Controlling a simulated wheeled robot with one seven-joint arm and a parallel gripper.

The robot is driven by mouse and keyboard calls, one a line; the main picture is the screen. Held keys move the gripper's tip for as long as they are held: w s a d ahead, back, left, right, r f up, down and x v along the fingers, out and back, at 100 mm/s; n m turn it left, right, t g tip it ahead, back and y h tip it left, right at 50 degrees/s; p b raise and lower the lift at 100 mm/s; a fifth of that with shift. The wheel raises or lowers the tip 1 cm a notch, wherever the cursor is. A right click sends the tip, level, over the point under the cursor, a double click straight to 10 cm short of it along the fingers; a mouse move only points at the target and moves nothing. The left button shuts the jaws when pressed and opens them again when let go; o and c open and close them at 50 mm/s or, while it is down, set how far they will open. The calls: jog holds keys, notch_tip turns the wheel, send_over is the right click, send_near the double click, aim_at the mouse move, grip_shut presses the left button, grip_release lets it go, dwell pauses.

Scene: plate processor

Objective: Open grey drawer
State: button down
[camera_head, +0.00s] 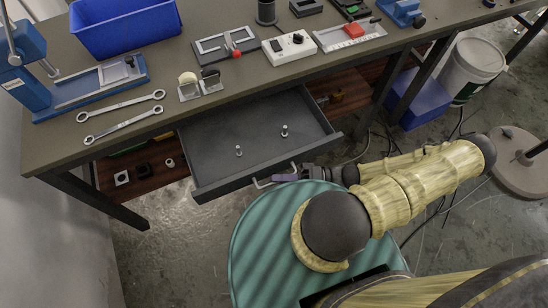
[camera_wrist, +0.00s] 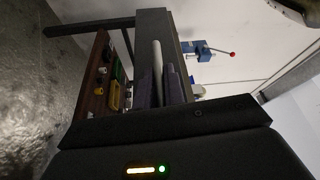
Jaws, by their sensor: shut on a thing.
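The grey drawer (camera_head: 215,133) is pulled out from under the workbench in the head view, and its inside shows. Two small pegs stand on its floor. Its light bar handle (camera_head: 264,183) is on the front panel. My gripper (camera_head: 285,176) is at the right part of this handle and shut on it. In the wrist view the handle (camera_wrist: 157,65) runs as a pale bar beside the purple-grey fingers of my gripper (camera_wrist: 166,88). The drawer front (camera_wrist: 154,25) is the dark panel behind them. The fingers hide part of the handle.
The workbench top (camera_head: 150,130) carries a blue bin (camera_head: 125,25), two wrenches (camera_head: 120,115), a blue press (camera_head: 25,70) and a power strip (camera_head: 290,47). A lower wooden shelf (camera_head: 145,180) holds small parts. A white bucket (camera_head: 470,68) and a blue box (camera_head: 412,100) stand at right.

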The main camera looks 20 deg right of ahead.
jog(key=shift+s+d, duration=0.15)
jog(key=shift+s, duration=0.75)
jog(key=c, duration=1.6)
grip_release()
jog(key=shift+o, duration=0.6)
jog(key=v, duration=1.7)
jog(key=shift+s, duration=0.15)
